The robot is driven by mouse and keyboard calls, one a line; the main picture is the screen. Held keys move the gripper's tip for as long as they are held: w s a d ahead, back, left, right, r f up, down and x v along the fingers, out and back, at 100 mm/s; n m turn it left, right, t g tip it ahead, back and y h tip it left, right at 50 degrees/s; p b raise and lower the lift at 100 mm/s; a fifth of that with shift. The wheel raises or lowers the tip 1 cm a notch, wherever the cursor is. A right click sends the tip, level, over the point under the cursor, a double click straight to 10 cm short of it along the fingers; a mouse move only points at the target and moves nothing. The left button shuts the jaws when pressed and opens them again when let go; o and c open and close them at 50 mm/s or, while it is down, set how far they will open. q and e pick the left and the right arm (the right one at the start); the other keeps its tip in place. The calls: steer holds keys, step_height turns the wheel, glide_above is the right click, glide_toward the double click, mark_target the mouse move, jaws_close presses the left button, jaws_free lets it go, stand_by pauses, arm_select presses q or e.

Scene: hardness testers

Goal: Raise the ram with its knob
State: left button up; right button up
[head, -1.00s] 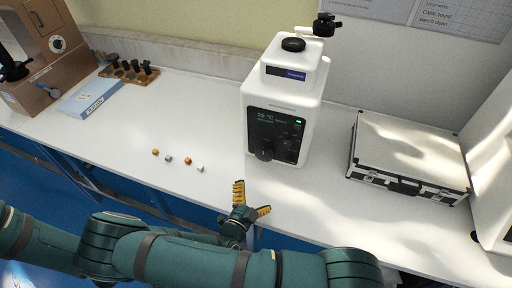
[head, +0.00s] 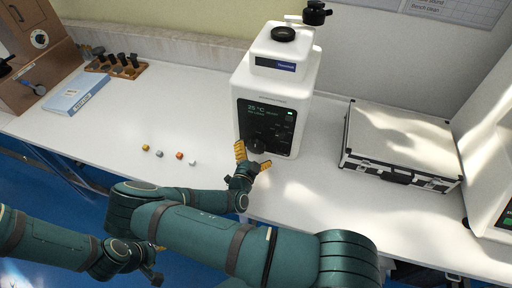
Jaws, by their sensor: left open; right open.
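A white machine (head: 275,90) with a dark front panel and a lit display stands on the bench at centre. A black round knob (head: 256,146) sits low on that panel. A black cap (head: 283,34) and a black knob on a side arm (head: 316,14) are on top. I cannot make out a ram. My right gripper (head: 252,158) has yellow finger pads, is open and is at the front knob, its fingers spread just below and left of it; I cannot tell if they touch. My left gripper (head: 152,272) is open and empty low at the left, off the bench.
Several small samples (head: 179,156) lie left of the machine. A silver case (head: 400,145) stands to its right. A blue box (head: 77,95), a rack of black-topped pieces (head: 116,66) and a brown machine (head: 30,55) are at far left.

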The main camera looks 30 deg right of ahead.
steer(key=shift+x, duration=1.05)
steer(key=c, duration=1.1)
steer(key=shift+c, duration=0.2)
